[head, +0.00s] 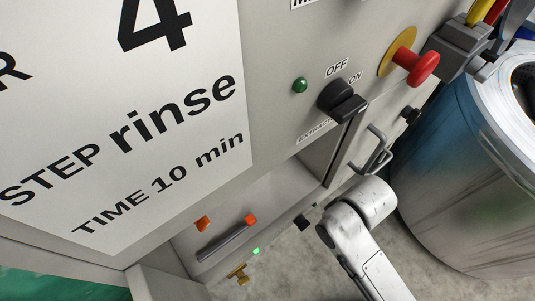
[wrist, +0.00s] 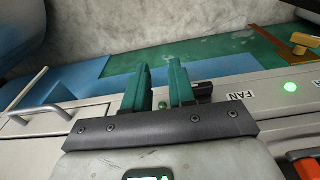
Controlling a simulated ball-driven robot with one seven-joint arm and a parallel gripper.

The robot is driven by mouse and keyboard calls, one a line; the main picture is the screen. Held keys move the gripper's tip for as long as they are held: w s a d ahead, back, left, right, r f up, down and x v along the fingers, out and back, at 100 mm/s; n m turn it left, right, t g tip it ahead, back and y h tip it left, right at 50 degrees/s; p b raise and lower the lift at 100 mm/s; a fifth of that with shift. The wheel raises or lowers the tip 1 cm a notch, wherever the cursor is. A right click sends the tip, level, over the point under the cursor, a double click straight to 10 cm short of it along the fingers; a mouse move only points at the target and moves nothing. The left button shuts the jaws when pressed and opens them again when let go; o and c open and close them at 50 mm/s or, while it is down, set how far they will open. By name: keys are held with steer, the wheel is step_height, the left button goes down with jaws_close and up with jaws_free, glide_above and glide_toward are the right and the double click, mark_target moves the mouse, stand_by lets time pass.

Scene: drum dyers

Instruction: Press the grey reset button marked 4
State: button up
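I cannot make out a grey reset button marked 4 in either view. A large 4 shows on the white sign (head: 150,130) in the head view, above "STEP rinse". My gripper (wrist: 160,78) has two green fingers, apart with a narrow gap and nothing held between them. It is over the machine's pale front panel in the wrist view. A small green round part shows low in the gap. A black knob (wrist: 203,91) is just right of the right finger, partly hidden by it. The gripper itself is out of the head view.
The head view shows a green lamp (head: 300,85), black OFF/ON switch (head: 340,100), red mushroom button (head: 420,67), door handle (head: 375,155) and grey lever (head: 222,243). A metal drum (head: 460,170) stands right. A lit green lamp (wrist: 291,87) is beside the FAN label (wrist: 240,95).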

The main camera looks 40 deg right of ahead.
jaws_close()
stand_by(1.4)
